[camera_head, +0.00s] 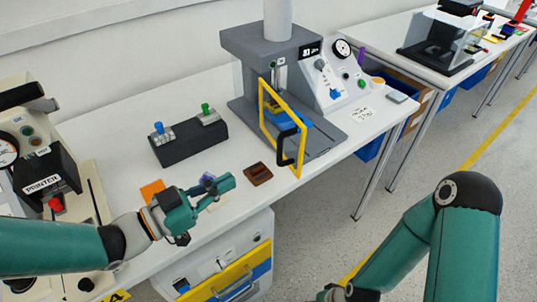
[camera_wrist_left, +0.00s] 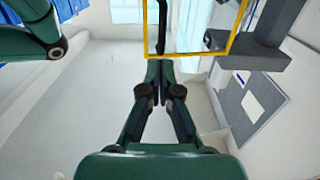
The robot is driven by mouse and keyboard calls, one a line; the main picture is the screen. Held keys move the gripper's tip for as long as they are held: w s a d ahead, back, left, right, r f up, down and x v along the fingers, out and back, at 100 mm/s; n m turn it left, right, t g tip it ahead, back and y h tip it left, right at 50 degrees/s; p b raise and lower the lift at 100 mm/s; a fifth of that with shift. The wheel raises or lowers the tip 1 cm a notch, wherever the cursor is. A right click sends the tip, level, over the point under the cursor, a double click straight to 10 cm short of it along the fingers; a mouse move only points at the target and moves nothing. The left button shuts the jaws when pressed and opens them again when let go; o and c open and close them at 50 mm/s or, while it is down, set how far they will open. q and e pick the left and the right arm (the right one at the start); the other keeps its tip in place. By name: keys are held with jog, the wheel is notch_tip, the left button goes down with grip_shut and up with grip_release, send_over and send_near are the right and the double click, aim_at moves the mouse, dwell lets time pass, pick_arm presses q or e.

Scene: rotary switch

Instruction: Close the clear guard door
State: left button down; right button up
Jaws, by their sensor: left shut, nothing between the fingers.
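The clear guard door (camera_head: 303,150) has a yellow frame and a black handle (camera_head: 286,147). It stands open, swung outward from the grey press (camera_head: 262,50) toward the table's front edge. My left gripper (camera_head: 230,183) is shut and empty, left of and nearer than the door, over the front of the table. In the left wrist view, the closed fingertips (camera_wrist_left: 160,62) appear just below the door's yellow lower bar (camera_wrist_left: 195,54). The handle (camera_wrist_left: 162,25) shows above them; I see no clear contact. My right arm is at the lower right of the head view; its fingers are not visible.
A dark block with blue and green knobs (camera_head: 188,140) stands left of the press. A brown piece (camera_head: 258,174) and an orange square (camera_head: 152,190) lie near the front edge. A printer (camera_head: 45,185) is at the left. A control panel (camera_head: 335,80) adjoins the press.

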pick_arm(q)
jog(key=p+x, duration=0.1)
jog(key=x, duration=0.9)
jog(key=shift+w+d, duration=0.15)
jog(key=shift+w, duration=0.25)
